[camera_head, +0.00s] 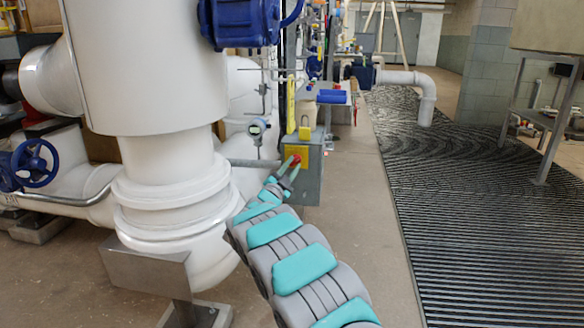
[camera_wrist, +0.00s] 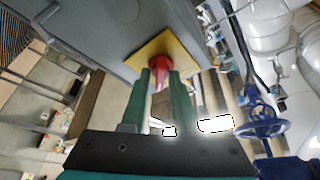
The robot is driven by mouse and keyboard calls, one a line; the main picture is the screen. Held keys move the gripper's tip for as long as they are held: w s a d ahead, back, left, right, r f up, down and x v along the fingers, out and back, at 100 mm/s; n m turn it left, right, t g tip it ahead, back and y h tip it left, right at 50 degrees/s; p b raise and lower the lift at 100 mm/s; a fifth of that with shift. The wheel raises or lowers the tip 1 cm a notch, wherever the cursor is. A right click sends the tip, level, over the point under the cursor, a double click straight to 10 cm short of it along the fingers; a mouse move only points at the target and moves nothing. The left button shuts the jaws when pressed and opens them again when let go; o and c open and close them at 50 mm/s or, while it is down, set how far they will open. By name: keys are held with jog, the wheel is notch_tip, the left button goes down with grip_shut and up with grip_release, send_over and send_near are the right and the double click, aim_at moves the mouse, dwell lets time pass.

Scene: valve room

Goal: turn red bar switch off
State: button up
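The red bar switch (camera_head: 296,160) sits on a yellow plate (camera_head: 305,154) on the face of a grey box (camera_head: 309,186). The switch (camera_wrist: 160,74), the yellow plate (camera_wrist: 177,49) and the grey box (camera_wrist: 105,35) also show in the wrist view. My gripper (camera_head: 287,173) is at the switch. In the wrist view my gripper (camera_wrist: 160,80) has its two green fingers apart, with the red bar between or just beyond the tips. I cannot tell whether the fingers touch the bar. The tips hide the bar's sides.
A large white pipe (camera_head: 150,170) stands close to the left of my arm. A gauge (camera_head: 257,130) is left of the box. A yellow padlock-like piece (camera_head: 305,129) is on top of the box. The floor (camera_head: 365,220) is clear on the right, beside a dark grating (camera_head: 470,210).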

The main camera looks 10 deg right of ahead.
grip_shut()
jog(key=shift+n, duration=0.4)
jog(key=n+t, duration=0.1)
jog(key=n, duration=0.1)
jog(key=n+y+p, duration=0.1)
jog(key=n, duration=0.1)
jog(key=shift+d+n+t+p, duration=0.2)
jog(key=shift+n+t+p, duration=0.1)
jog(key=shift+n+t, duration=0.1)
jog(key=shift+s+d+r+n+t+y, duration=0.15)
jog(key=shift+n+t+y, duration=0.15)
jog(key=shift+n+y, duration=2.15)
jog(key=shift+d+f+n+t+y, duration=0.2)
jog(key=shift+n+y, duration=0.7)
jog(key=shift+n, duration=3.2)
jog(key=shift+s+d+r+n+t+y, duration=0.15)
jog(key=shift+n+t+y, duration=0.25)
jog(key=shift+n+y, duration=2.05)
jog(key=shift+n+h, duration=0.8)
jog(key=shift+n, duration=0.2)
